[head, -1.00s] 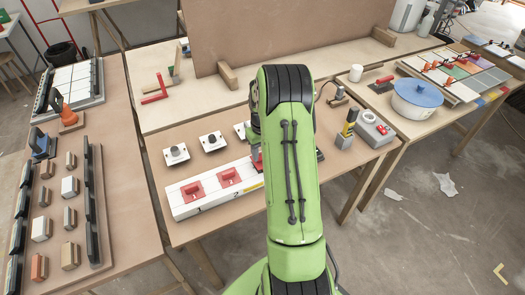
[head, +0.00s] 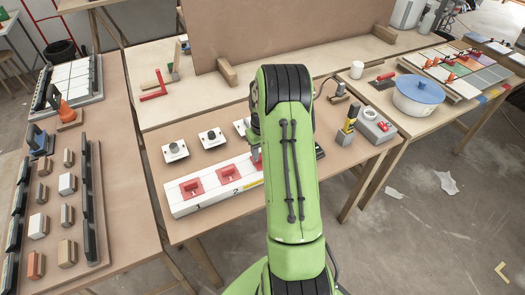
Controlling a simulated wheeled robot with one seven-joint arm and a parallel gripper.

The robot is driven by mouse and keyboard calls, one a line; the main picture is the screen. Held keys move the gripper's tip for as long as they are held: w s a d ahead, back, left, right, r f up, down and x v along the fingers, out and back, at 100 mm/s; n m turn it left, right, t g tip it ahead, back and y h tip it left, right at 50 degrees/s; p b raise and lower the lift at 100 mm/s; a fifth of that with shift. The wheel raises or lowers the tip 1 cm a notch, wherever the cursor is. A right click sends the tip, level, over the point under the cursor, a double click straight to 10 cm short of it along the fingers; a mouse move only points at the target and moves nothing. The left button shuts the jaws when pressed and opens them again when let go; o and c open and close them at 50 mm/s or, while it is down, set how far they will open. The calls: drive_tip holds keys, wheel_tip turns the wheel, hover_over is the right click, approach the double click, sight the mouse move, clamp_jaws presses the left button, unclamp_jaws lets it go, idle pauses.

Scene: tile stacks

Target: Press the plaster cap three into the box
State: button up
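A long white box (head: 185,208) lies on the middle table, with the numbers 1 and 2 on its front. Red recessed fittings show on its top above 1 (head: 192,187) and above 2 (head: 229,178). Its right part is hidden behind my green arm. White plaster caps with dark knobs stand behind the box: one at left (head: 175,151), one in the middle (head: 211,138), and one at right (head: 241,127) partly covered by my arm. My gripper (head: 256,158) is over the box, right of 2, mostly hidden by the arm. I cannot tell its fingers or what it holds.
A yellow and black tool (head: 348,125) and a grey block with a red part (head: 375,126) stand right of my arm. Small blocks (head: 67,184) fill the left table. An upright brown board (head: 290,40) stands behind.

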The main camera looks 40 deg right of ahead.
drive_tip(key=o, duration=1.2)
drive_tip(key=shift+o, duration=0.2)
drive_tip(key=shift+r+p, duration=2.25)
drive_tip(key=shift+r, duration=0.8)
wheel_tip(320, 180, up, 16)
drive_tip(key=p, duration=0.1)
drive_tip(key=shift+f+p, duration=0.15)
drive_tip(key=shift+p, duration=0.25)
